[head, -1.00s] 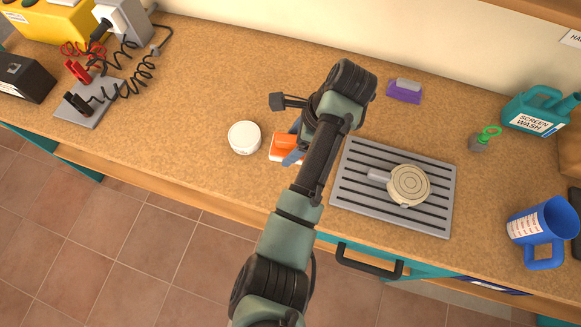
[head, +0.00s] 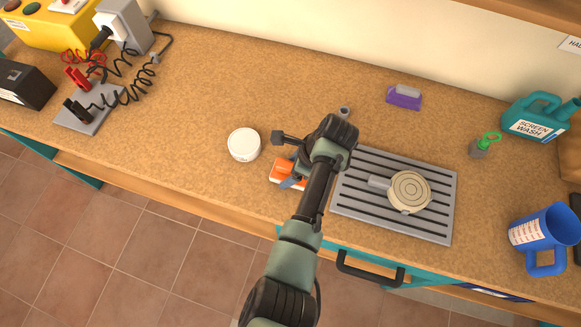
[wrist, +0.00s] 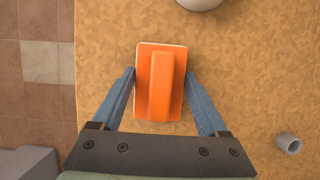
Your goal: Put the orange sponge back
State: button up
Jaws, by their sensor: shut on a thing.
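The orange sponge (head: 279,171) is a flat orange block with a raised ridge and a thin white edge. It is low over the worktop, right of the white round container. My gripper (wrist: 159,76) has its two blue fingers against the sponge's long sides, and the sponge shows whole between them in the wrist view (wrist: 160,82). In the head view my arm covers part of the sponge. I cannot tell whether its underside touches the worktop.
Right of the sponge lies a grey slatted tray (head: 345,207) with a round beige part (head: 410,190). A white container (head: 244,145) stands left, a small grey cylinder (head: 344,112) behind.

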jog(key=shift+f, duration=0.15)
jog(key=o, duration=1.1)
jog(key=v, duration=1.3)
jog(key=w+d+r+n+t+h, duration=0.2)
jog(key=w+r+n+t, duration=0.15)
jog(key=w+r, duration=0.35)
jog(key=w+d+r+n+t+h, duration=0.2)
jog(key=w+r+n+t, duration=0.15)
jog(key=r, duration=0.55)
notch_tip(320, 180, up, 16)
jog(key=w+a+n+t+h, duration=0.1)
jog(key=w+n+t+h, duration=0.1)
jog(key=n+t, duration=0.35)
jog(key=s+a+r+n+t, duration=0.2)
jog(key=s+r, duration=0.4)
jog(key=r, duration=0.3)
jog(key=s+a+r+n+t+y, duration=0.1)
jog(key=s+a+r+n+t, duration=0.2)
jog(key=s+r+t, duration=0.3)
jog(key=s+a+r+n+t, duration=0.2)
jog(key=s+r+n+t, duration=0.2)
jog(key=r, duration=1)
jog(key=shift+s+a+r+t+y, duration=0.1)
jog(key=shift+s+a+t+y, duration=0.1)
jog(key=shift+s+t, duration=0.3)
jog(key=shift+s+a+t+y, duration=0.15)
jog(key=shift+s+t+y, duration=0.1)
jog(key=shift+s, duration=0.4)
